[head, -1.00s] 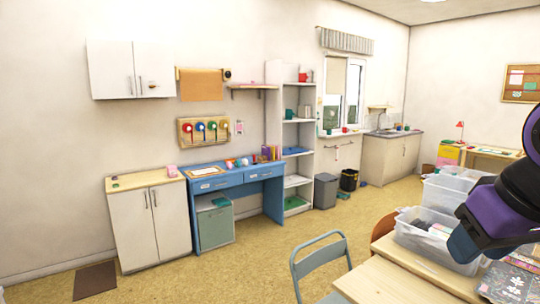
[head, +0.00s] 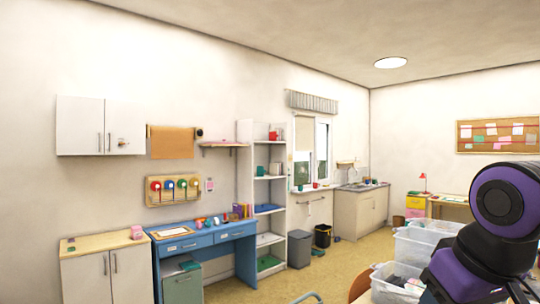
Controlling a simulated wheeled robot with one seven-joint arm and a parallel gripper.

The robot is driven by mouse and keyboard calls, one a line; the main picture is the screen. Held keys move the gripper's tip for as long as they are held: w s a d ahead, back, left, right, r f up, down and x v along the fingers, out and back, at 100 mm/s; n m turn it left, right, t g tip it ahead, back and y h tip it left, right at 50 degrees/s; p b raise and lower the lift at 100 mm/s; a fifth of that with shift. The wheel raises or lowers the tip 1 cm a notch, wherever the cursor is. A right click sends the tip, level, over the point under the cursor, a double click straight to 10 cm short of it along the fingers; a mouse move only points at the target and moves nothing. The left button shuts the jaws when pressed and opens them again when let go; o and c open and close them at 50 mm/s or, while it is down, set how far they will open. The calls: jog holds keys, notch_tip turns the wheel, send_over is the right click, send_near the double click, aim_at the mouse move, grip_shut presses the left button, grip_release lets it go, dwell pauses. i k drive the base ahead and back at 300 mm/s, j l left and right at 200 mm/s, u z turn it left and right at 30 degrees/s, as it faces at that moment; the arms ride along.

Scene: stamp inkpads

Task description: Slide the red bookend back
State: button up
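I cannot make out the red bookend for sure. A small row of coloured books (head: 242,211) stands at the right end of the blue desk (head: 202,243), too small to tell whether a bookend is beside it. A small red object (head: 274,135) sits on the top shelf of the tall white shelf unit (head: 262,190); its shape is unclear. My purple and black arm fills the lower right of the head view, and my gripper is not visible.
Clear plastic bins (head: 418,243) stand just left of my arm. A wooden-topped cabinet (head: 108,270) adjoins the desk on the left. A grey bin (head: 299,249) and a black bin (head: 322,237) stand right of the shelf unit. Open floor lies before the desk.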

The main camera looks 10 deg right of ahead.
aim_at(272, 135)
jog(key=i+j+u, duration=0.7)
jog(key=i, duration=0.6)
jog(key=i+u, duration=0.3)
jog(key=i, duration=0.65)
jog(key=i+z, duration=0.1)
jog(key=i, duration=0.75)
jog(key=i+j, duration=0.15)
jog(key=i, duration=0.7)
jog(key=i+l+z, duration=0.1)
jog(key=i+z, duration=0.2)
jog(key=z, duration=0.15)
jog(key=i+z, duration=0.45)
jog(key=i+j+z, duration=0.15)
jog(key=z, duration=0.25)
jog(key=i+l+z, duration=0.2)
jog(key=z, duration=0.25)
jog(key=i+z, duration=0.75)
jog(key=z, duration=0.2)
jog(key=i+l, duration=0.1)
jog(key=i, duration=1.55)
jog(key=l+z, duration=0.05)
